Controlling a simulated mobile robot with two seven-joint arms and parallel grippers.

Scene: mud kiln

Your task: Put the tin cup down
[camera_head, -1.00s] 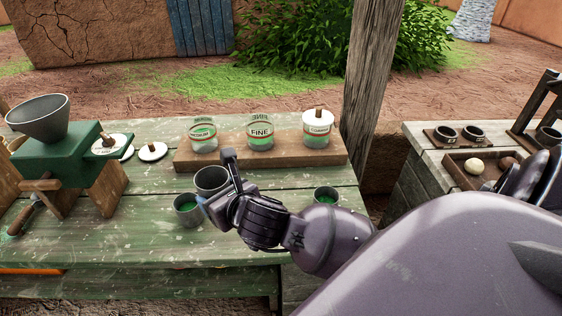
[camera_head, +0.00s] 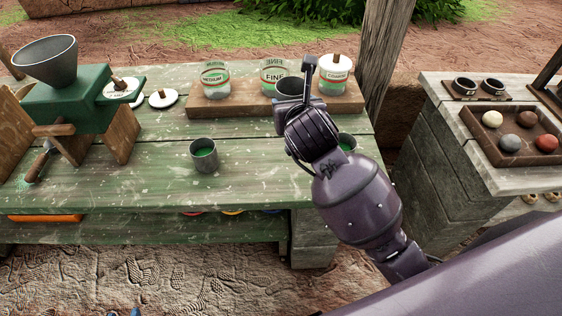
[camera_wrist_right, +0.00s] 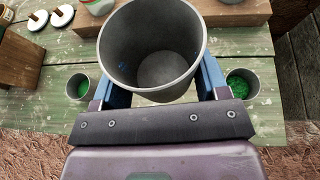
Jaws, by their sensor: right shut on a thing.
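A grey tin cup (camera_head: 288,88) is held in my right gripper (camera_head: 298,100), in front of the labelled jars. In the right wrist view the cup (camera_wrist_right: 150,50) is large and upright, with a bare, empty inside. My right gripper's blue fingers (camera_wrist_right: 158,88) are shut on it from both sides. It appears to be above the table near the wooden board; the gap below is hidden. Two other tin cups holding green powder stand on the green table (camera_head: 265,180), one at the left (camera_head: 205,158) and one partly behind my right arm (camera_head: 347,142).
The wooden board (camera_head: 238,105) bears the medium jar (camera_head: 215,79), fine jar (camera_head: 274,75) and coarse jar (camera_head: 337,73). A green grinder (camera_head: 66,100) stands at left, near lids. A side table (camera_head: 505,178) is at right. The table's front middle is clear.

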